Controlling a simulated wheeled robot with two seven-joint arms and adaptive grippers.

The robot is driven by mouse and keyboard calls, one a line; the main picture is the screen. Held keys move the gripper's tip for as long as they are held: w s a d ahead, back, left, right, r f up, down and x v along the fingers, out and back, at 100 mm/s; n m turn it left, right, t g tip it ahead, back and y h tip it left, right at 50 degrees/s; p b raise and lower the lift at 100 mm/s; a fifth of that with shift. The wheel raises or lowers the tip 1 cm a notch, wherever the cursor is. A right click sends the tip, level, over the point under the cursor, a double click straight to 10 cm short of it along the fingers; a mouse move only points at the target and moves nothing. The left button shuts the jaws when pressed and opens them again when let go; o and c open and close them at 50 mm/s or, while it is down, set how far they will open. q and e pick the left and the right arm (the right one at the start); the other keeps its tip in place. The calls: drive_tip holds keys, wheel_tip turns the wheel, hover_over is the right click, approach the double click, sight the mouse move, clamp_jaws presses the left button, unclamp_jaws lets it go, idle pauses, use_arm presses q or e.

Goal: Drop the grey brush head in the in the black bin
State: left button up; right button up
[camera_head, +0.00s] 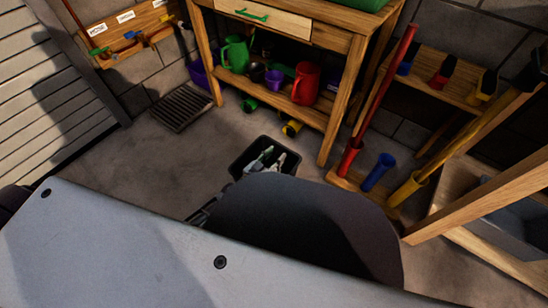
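The black bin (239,157) stands on the concrete floor in the middle of the head view. Several pale and greenish things (262,160) show inside it; I cannot tell what they are. My large grey arm link and a dark rounded part of me cover the lower view and the near side of the bin. A small dark piece, perhaps part of my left gripper (203,213), shows at the left edge of that rounded part; its fingers are hidden. My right gripper is not seen. I cannot make out the grey brush head.
A wooden workbench (328,146) with jugs on its lower shelf stands behind the bin. A floor drain grate (180,107) lies at left. Coloured tubes with long handles, including a blue tube (379,172), stand at right. The floor left of the bin is clear.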

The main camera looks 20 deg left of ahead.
use_arm(q)
drive_tip(key=shift+o, duration=1.3)
drive_tip(key=v, duration=1.2)
idle(0.4)
